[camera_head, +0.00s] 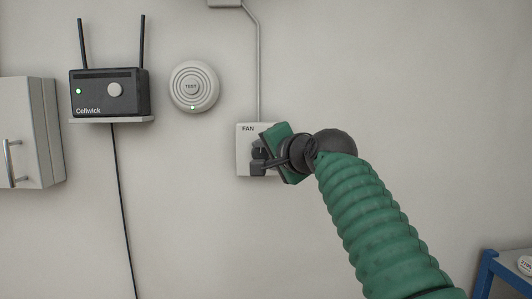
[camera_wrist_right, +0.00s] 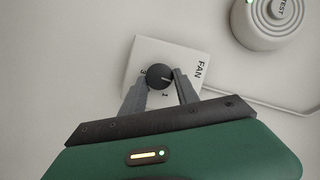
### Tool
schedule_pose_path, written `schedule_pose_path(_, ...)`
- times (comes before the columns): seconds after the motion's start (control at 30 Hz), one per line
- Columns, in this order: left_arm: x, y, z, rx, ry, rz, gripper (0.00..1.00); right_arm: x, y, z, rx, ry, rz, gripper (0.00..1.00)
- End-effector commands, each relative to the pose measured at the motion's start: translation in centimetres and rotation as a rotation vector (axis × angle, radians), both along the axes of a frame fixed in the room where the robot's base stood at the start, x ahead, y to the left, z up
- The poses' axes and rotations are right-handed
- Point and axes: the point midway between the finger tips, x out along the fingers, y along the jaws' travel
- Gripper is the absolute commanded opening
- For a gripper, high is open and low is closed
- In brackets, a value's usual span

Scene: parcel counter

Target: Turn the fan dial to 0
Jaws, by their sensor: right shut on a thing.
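The fan control (camera_head: 244,150) is a white square wall plate marked FAN, with a dark round dial on it. In the head view my right gripper (camera_head: 259,158) covers much of the plate's right side and part of the dial. In the right wrist view the plate (camera_wrist_right: 190,58) lies tilted, and the black dial (camera_wrist_right: 158,75) shows a pale pointer line. My right gripper's fingers (camera_wrist_right: 157,88) are shut on the dial, one on each side. My left gripper is not in view.
A round TEST detector (camera_head: 194,87) is on the wall up and left of the plate. A black Cellwick router (camera_head: 110,93) sits on a shelf further left, above a hanging cable. A grey cabinet (camera_head: 28,132) is at the left edge. A conduit (camera_head: 259,70) runs up from the plate.

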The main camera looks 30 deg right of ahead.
Motion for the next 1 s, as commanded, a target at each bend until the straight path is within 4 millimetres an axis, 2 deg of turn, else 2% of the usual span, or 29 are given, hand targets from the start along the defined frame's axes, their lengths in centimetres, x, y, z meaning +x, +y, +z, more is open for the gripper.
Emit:
schedule_pose_path(0.03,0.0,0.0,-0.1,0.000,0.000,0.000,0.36,0.2,0.1,-0.9,0.006,0.019,0.005,0.00)
schedule_pose_path(0.17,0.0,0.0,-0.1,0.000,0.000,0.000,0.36,0.2,0.1,-0.9,0.006,0.019,0.005,0.00)
schedule_pose_path(0.2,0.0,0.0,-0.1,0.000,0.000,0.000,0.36,0.2,0.1,-0.9,0.006,0.019,0.005,0.38)
schedule_pose_path(0.37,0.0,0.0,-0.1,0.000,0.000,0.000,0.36,0.2,0.1,-0.7,0.005,0.016,0.004,0.58)
schedule_pose_path(0.63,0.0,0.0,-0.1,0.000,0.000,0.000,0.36,0.0,0.0,-0.4,0.003,0.008,0.002,0.58)
schedule_pose_path(0.73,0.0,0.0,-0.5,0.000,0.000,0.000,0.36,-0.6,0.2,-0.3,0.003,0.005,0.003,0.58)
schedule_pose_path(0.87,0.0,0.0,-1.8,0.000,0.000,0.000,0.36,-3.0,0.7,-0.1,0.002,0.002,0.002,0.58)
schedule_pose_path(1.0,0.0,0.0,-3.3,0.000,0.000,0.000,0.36,-7.0,1.4,0.5,0.002,0.003,0.002,0.58)
